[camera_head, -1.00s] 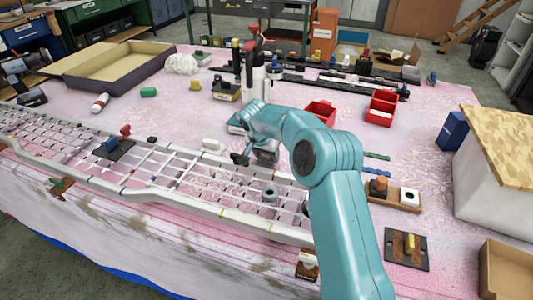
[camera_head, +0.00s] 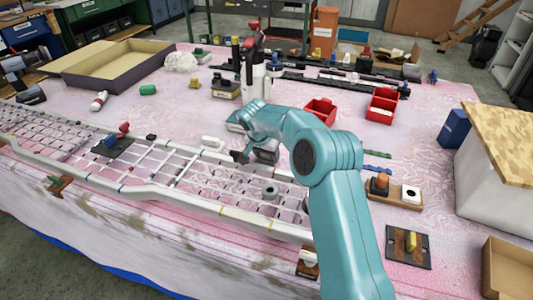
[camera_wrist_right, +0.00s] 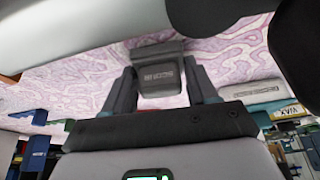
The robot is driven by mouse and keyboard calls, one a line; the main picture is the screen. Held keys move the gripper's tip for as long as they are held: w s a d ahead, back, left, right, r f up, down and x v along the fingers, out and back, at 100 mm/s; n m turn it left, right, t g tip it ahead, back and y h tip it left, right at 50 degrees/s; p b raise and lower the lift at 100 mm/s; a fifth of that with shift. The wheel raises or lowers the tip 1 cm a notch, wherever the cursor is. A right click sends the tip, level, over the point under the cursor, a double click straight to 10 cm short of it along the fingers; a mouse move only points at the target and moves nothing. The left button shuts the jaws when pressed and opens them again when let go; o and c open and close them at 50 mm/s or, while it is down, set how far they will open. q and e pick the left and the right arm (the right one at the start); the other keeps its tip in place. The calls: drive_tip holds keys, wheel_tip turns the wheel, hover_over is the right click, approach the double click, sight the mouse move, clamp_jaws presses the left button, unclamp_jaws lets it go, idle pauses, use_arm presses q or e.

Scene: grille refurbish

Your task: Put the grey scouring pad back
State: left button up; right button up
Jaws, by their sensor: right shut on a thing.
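In the right wrist view the grey scouring pad (camera_wrist_right: 161,76) is a dark grey block with a pale printed label, partly legible. My right gripper (camera_wrist_right: 161,88) is shut on it, one dark finger at each side. The patterned pink cloth shows behind it. In the head view my right gripper (camera_head: 266,156) is low, just beyond the far rail of the white grille (camera_head: 170,205). The teal arm hides much of it there, and the pad cannot be made out clearly. I cannot tell whether the pad touches the table. My left gripper is out of view.
A white block (camera_head: 212,143) lies left of the gripper. Red bins (camera_head: 381,106) and a bottle (camera_head: 275,75) stand behind. A wooden holder (camera_head: 396,195) is at right. The cloth (camera_head: 185,115) is largely clear at middle left.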

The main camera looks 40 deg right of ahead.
drive_tip(key=shift+f, duration=0.1)
drive_tip(key=o, duration=1.1)
drive_tip(key=v, duration=1.6)
drive_tip(key=shift+s+a, duration=0.1)
drive_tip(key=shift+s, duration=0.05)
